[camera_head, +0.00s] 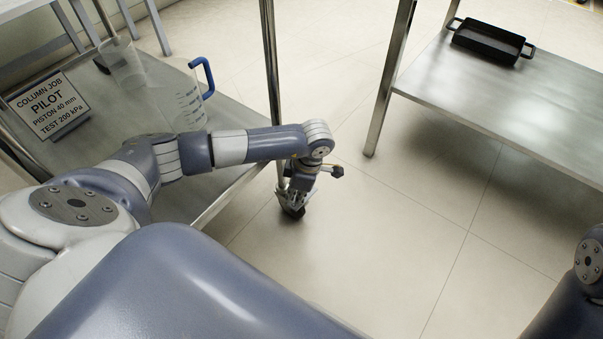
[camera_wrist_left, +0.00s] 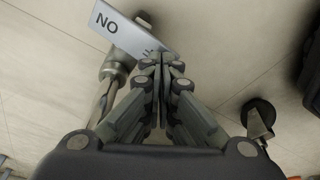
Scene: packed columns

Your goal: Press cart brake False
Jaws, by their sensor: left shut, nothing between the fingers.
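The cart (camera_head: 225,105) is a metal-topped frame on the left in the head view, with upright posts. My left gripper (camera_head: 296,200) points down beside its near right post, low over the floor. In the left wrist view the gripper (camera_wrist_left: 160,58) has its fingers together, with nothing between them. Its tips are at the lower edge of a pale plate (camera_wrist_left: 118,30) reading "NO", the rest hidden by the fingers. I cannot tell whether they touch. A metal post (camera_wrist_left: 108,95) is left of the fingers. I cannot make out a brake pedal. My right gripper is out of view.
A clear jug with a blue handle (camera_head: 202,74) and a "PILOT" sign (camera_head: 48,106) stand on the cart. A metal table (camera_head: 510,95) at right holds a black tray (camera_head: 490,42). The floor between is clear. A dark wheel-like part (camera_wrist_left: 258,113) shows right in the wrist view.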

